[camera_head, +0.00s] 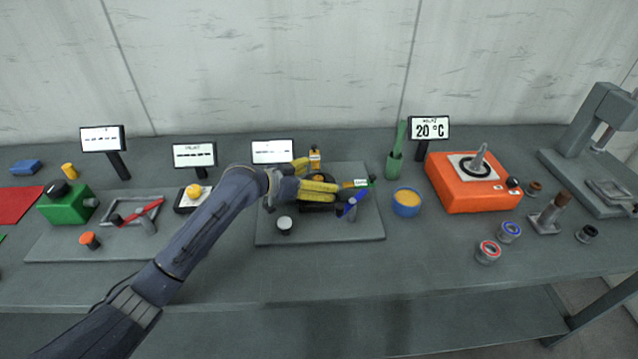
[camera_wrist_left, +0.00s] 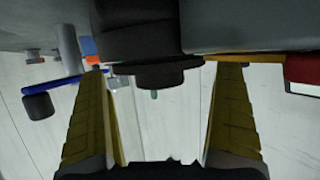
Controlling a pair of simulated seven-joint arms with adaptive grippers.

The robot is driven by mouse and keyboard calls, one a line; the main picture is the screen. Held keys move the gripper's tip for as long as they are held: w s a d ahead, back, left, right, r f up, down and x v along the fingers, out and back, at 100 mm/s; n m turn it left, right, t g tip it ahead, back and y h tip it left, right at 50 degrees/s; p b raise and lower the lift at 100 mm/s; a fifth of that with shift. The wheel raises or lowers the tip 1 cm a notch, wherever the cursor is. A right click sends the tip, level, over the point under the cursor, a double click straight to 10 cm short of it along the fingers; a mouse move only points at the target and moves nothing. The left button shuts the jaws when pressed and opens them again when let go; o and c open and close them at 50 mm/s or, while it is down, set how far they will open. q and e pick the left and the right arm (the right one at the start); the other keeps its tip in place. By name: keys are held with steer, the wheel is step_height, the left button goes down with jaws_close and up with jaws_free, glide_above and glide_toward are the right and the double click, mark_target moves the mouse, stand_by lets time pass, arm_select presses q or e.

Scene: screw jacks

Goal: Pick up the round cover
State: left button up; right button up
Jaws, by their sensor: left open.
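My left gripper (camera_head: 320,174) reaches over the middle grey base plate (camera_head: 268,236), its yellow fingers apart. In the left wrist view, the open fingers (camera_wrist_left: 165,72) stand on either side of a dark round stepped part (camera_wrist_left: 150,40), which may be the round cover. I see a gap between it and each finger, and nothing is gripped. In the head view, a dark body (camera_head: 318,208) shows below the fingers, mostly hidden by them. A blue lever (camera_head: 351,204) stands at its right. My right gripper is out of view.
A small black cylinder with a pale top (camera_head: 284,224) stands on the plate's front left. A blue bowl (camera_head: 407,203), a green holder (camera_head: 394,166) and an orange box (camera_head: 472,184) stand to the right. The bench front (camera_head: 300,276) is clear.

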arm_select(q)
steer(key=shift+w+d, duration=0.1)
steer(key=c, duration=1.4)
steer(key=shift+r, duration=0.1)
steer(key=shift+c, duration=0.4)
